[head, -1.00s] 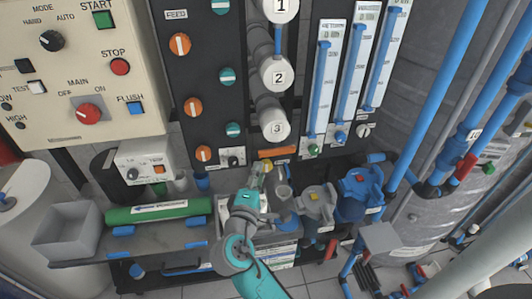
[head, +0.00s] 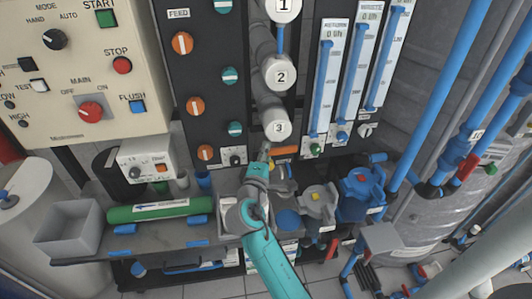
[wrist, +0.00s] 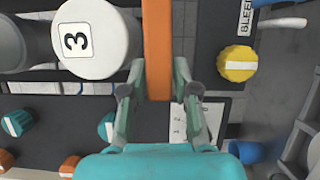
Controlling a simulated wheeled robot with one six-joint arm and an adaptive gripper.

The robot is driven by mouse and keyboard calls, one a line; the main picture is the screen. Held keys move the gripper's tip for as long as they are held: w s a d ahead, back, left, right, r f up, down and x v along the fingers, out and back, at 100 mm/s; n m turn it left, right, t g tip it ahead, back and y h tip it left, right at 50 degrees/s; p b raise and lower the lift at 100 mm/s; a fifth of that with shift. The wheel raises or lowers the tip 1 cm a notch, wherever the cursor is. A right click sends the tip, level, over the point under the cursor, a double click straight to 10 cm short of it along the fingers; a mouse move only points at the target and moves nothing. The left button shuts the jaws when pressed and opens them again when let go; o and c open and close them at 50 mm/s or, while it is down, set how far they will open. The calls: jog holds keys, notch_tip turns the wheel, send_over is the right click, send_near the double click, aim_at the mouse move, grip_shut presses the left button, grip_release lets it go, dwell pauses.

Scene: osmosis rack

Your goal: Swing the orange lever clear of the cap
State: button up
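The orange lever (head: 286,151) lies roughly level just below the white cap marked 3 (head: 279,128) in the head view. In the wrist view the lever (wrist: 157,45) comes down from the top edge, right beside the cap (wrist: 97,38), with no clear gap visible between them. My gripper (wrist: 159,85) has one finger on each side of the lever near its free end, and both fingertips appear to touch its edges. In the head view my gripper (head: 264,158) is at the lever's left end, its fingertips partly hidden.
A yellow knob (wrist: 237,61) beside a BLEED label is right of my gripper in the wrist view. Teal knobs (wrist: 17,122) are at the left. Grey and blue pump heads (head: 362,190) stand right of my arm, and flow tubes (head: 322,95) rise at the upper right.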

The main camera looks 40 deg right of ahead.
grip_shut()
jog(key=shift+r+m+g+y, duration=0.3)
jog(key=shift+r+m+y, duration=0.1)
jog(key=shift+m, duration=0.8)
jog(key=shift+o, duration=1.7)
grip_release()
